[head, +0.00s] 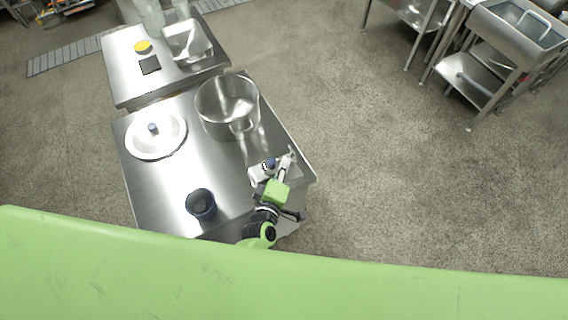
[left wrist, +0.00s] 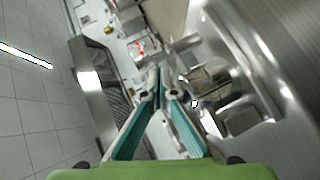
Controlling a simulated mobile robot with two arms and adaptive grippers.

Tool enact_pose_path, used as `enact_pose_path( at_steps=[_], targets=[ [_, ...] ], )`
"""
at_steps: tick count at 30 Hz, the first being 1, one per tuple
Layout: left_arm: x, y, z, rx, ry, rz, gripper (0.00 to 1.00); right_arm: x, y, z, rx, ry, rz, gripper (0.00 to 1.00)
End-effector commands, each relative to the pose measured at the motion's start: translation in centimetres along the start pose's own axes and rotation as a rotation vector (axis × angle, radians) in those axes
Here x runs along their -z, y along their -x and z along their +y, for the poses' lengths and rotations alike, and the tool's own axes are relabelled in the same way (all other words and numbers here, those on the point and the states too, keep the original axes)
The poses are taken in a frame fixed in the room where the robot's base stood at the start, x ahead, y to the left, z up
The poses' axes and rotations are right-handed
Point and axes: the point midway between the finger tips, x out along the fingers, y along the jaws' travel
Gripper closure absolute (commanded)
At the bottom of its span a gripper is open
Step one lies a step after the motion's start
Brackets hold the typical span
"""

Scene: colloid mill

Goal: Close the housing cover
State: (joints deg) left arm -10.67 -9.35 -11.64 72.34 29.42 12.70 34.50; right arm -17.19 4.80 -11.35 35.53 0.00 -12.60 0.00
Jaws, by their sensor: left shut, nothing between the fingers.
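My left gripper (head: 287,160) reaches over the right part of the steel table in the head view, at a small white and steel device (head: 256,175) with a dark blue part (head: 269,163). Its fingers appear right beside the device; contact cannot be told. In the left wrist view the two teal-lined fingers (left wrist: 162,88) come together at the tips, shut with nothing between them. Steel surfaces (left wrist: 235,105) lie close to the right of the fingers there. I cannot make out for sure which part is the housing cover or how far open it is. My right gripper is not in view.
The steel table (head: 165,192) also bears a large steel pot (head: 228,105), a white round lid (head: 140,143) with a blue knob, and a dark blue cup (head: 201,205). A second steel table (head: 122,75) adjoins at the back. Open floor (head: 390,180) lies to the right.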

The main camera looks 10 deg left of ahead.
Motion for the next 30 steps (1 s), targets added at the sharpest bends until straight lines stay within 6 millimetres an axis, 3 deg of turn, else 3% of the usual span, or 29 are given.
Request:
enact_pose_path(
  at_steps=[8, 21, 30],
  targets=[
    [0.0, 1.1, -0.1, 0.001, 0.000, 0.000, 1.00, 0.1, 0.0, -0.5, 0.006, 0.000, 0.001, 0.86],
    [0.0, 9.2, -0.1, 0.002, 0.000, -0.001, 1.00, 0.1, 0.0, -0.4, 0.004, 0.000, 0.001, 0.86],
    [0.0, 11.9, 0.0, 0.000, 0.000, 0.000, 1.00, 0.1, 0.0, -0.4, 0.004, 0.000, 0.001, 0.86]
  ],
)
